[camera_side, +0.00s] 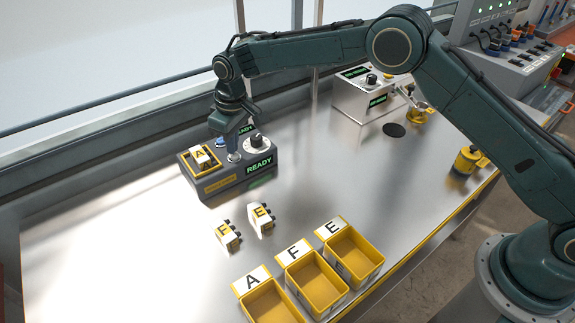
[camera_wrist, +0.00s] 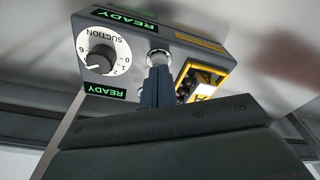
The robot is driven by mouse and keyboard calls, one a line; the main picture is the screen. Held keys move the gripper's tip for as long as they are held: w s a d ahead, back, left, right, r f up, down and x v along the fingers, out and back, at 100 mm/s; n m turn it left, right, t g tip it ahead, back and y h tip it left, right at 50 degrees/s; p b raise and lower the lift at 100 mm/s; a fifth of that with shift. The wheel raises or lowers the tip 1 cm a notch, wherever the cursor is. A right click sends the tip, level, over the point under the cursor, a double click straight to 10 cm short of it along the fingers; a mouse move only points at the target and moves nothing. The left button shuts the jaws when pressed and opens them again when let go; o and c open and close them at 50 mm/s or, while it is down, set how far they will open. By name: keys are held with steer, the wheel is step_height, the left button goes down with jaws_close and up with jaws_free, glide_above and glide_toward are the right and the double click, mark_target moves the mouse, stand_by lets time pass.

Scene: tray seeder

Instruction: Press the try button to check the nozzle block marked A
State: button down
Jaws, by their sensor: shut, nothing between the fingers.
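The dark test box (camera_side: 215,183) stands on the metal table, with lit READY displays. The nozzle block marked A (camera_side: 200,156) sits in the yellow-rimmed socket at the box's left; it shows partly in the wrist view (camera_wrist: 205,90), beyond my fingers. The round silver try button (camera_side: 234,157) is between the socket and the dial; the wrist view shows it too (camera_wrist: 158,56). My gripper (camera_side: 232,151) is shut and empty, pointing down with its fingertips at the button (camera_wrist: 157,68). I cannot tell whether they touch it.
The SUCTION dial (camera_wrist: 103,55) is beside the button. Two blocks marked E (camera_side: 228,235) (camera_side: 262,218) lie in front of the box. Yellow bins marked A (camera_side: 270,300), F (camera_side: 315,282) and E (camera_side: 355,255) stand nearer. A white READY box (camera_side: 362,97) is behind.

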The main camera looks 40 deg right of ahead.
steer(key=shift+f, duration=0.55)
stand_by(0.5)
step_height(320, 180, up, 8)
stand_by(1.2)
steer(key=shift+r, duration=0.1)
